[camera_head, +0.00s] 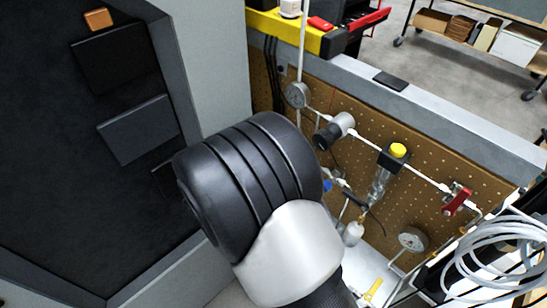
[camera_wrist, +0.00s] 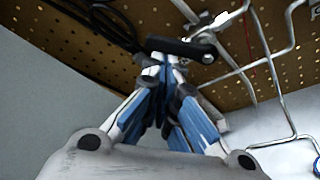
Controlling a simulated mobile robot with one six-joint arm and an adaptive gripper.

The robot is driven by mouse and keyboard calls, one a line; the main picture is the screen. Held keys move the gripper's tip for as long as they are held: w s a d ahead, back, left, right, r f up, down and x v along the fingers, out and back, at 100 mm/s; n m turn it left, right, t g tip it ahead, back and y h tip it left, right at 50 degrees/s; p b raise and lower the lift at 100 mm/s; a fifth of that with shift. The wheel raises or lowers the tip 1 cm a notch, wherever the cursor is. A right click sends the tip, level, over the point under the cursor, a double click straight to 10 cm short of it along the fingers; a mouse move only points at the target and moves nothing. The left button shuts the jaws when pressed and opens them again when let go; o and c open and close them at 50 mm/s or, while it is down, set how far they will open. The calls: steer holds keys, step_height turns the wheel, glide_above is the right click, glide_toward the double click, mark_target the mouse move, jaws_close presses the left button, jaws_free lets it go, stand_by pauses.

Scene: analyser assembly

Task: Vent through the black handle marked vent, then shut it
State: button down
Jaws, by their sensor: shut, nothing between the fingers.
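A black lever handle (camera_wrist: 182,47) lies across the far ends of my gripper's fingers in the wrist view, on a thin metal tube in front of the perforated panel. I cannot read a vent mark on it. My gripper (camera_wrist: 165,68) is shut and empty, with its blue and white fingers drawn together. The fingertips are close to the handle; whether they touch it I cannot tell. In the head view my arm hides most of the gripper. A small black lever (camera_head: 357,202) shows there just right of my arm, and I cannot confirm that it is the same handle.
The brown perforated panel (camera_head: 345,104) carries tubing, an upper gauge (camera_head: 297,95), a lower gauge (camera_head: 412,239), a yellow-capped valve (camera_head: 398,150) and a red handle (camera_head: 457,201). Coiled white hose (camera_head: 500,258) is at lower right. A grey wall (camera_wrist: 38,120) is close on the gripper's left.

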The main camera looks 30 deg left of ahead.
steer(key=shift+s+d+r+b, duration=0.15)
steer(key=shift+d+r+b, duration=0.3)
steer(key=shift+b, duration=0.3)
steer(key=shift+s+d+r+b, duration=0.1)
steer(key=shift+d+r+b, duration=0.15)
steer(key=shift+r+b, duration=0.4)
steer(key=shift+d, duration=0.1)
steer(key=shift+b, duration=0.3)
